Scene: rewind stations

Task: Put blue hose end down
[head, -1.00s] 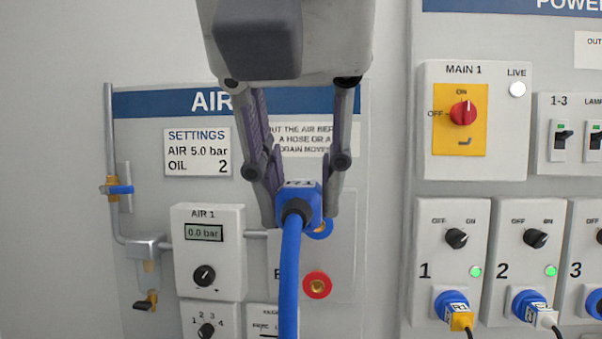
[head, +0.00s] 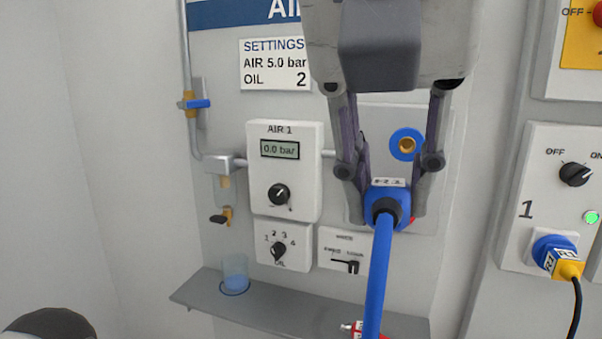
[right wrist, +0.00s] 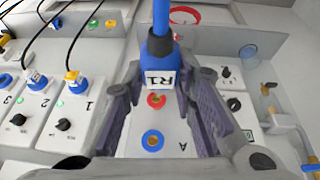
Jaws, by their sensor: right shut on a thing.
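The blue hose end (head: 387,200), labelled R1, sits between the fingers of my right gripper (head: 390,195), which is shut on it. Its blue hose (head: 377,285) hangs down from it. In the right wrist view the hose end (right wrist: 161,62) is between the fingertips, in front of the panel and apart from the blue-ringed port (right wrist: 153,140) and red-ringed port (right wrist: 157,99). In the head view the blue-ringed port (head: 407,145) is empty; the red one is mostly hidden behind the hose end. My left gripper is not in view.
A grey shelf (head: 290,313) runs below the panel. It holds a clear cup (head: 235,273) at the left and a red fitting (head: 352,328) near the hose. The shelf between them is free. The AIR 1 unit (head: 285,170) reads 0.0 bar.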

